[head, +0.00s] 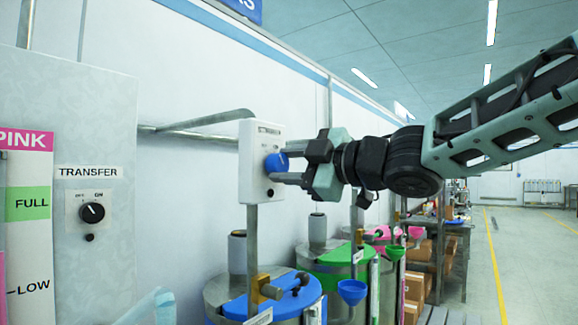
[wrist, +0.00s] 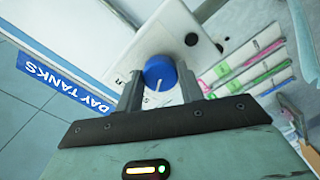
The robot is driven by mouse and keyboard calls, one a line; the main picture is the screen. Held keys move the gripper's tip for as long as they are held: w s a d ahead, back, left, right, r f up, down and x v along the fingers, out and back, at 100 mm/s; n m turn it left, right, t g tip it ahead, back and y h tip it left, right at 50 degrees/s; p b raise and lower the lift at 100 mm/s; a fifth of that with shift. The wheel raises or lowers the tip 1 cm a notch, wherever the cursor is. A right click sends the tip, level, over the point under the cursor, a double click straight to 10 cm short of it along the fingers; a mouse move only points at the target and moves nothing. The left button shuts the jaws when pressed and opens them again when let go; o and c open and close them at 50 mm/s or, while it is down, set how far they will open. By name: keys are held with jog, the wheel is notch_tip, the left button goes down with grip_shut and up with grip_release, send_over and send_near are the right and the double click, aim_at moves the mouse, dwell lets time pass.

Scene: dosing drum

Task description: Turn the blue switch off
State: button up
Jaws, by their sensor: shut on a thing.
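The blue switch (head: 276,162) is a round knob on the front of a white switch box (head: 247,180), which is mounted on a post above a blue-lidded drum. My gripper (head: 281,167) reaches in from the right with its fingers at the knob. In the wrist view the blue knob (wrist: 160,72) sits between the two fingers of my gripper (wrist: 159,84), and a white pointer line shows on its face. My gripper is shut on the knob. The label above the knob is too small to read. A dark button (wrist: 192,39) is on the same box beside the knob.
A TRANSFER panel with a black knob (head: 92,212) is at the left, beside a PINK level gauge (head: 28,200). Below stand a blue-lidded drum (head: 262,296) and a green-lidded drum (head: 340,254). A pipe (head: 195,122) runs along the wall behind the box. Open floor (head: 530,250) lies at the right.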

jog(key=o, duration=1)
jog(key=p+v, duration=0.8)
jog(key=v, duration=0.9)
jog(key=shift+s+d, duration=0.15)
